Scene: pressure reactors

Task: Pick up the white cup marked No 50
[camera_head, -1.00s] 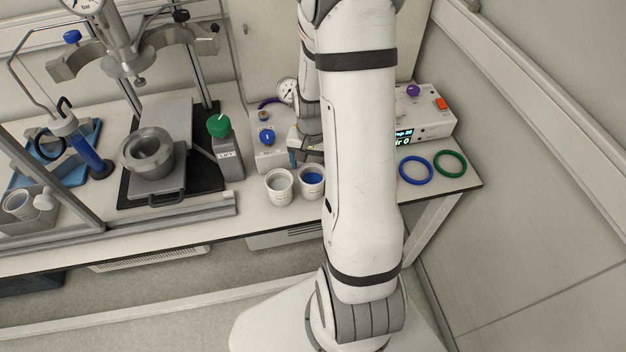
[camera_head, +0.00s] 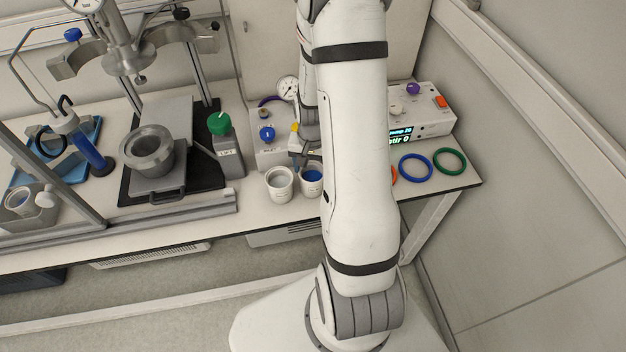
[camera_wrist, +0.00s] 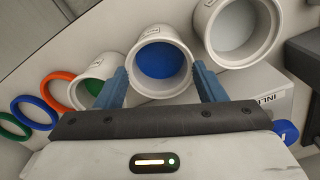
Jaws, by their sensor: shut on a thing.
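Three white cups stand in a row in the wrist view. The middle cup (camera_wrist: 134,74) has a blue inside and sits between the two blue fingers of my gripper (camera_wrist: 162,84), which is shut on it. It also shows in the head view (camera_head: 311,191), beside a white cup with a pale inside (camera_head: 279,191). That pale cup is at the upper right in the wrist view (camera_wrist: 203,28). A cup with a green inside (camera_wrist: 76,92) is at the left there; my arm hides it in the head view. I cannot read the cup marks, so which is No 50 is unclear.
Blue (camera_head: 415,167) and green (camera_head: 449,161) rings lie right of my arm, with an orange ring (camera_wrist: 57,91) nearer. A control box (camera_head: 270,155) stands behind the cups, a green-knobbed lift unit (camera_head: 228,155) to their left. The bench front edge is close.

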